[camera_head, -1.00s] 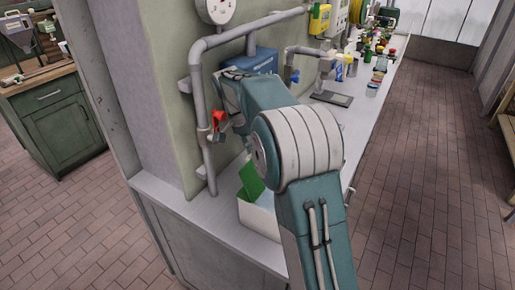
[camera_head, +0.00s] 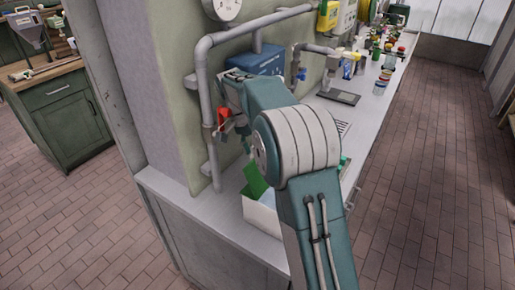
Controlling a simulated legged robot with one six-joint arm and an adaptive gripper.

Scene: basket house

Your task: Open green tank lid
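A white box-shaped tank (camera_head: 262,214) stands on the near end of the grey counter, partly hidden behind my arm. Its green lid (camera_head: 255,180) stands tilted up at the tank's left side, with a pale bluish inside showing below it. My arm reaches up and over the tank, and its wrist is bent down beside the wall pipe. My gripper (camera_head: 243,143) is small and dark above the lid, mostly hidden by my arm. I cannot tell whether its fingers are open or shut, or whether they touch the lid.
A grey pipe (camera_head: 206,110) with a red handle (camera_head: 224,117) runs down the wall close to my wrist. A blue box (camera_head: 258,62) hangs behind. Bottles (camera_head: 380,82) stand farther along the counter. The brick floor (camera_head: 420,200) at right is clear.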

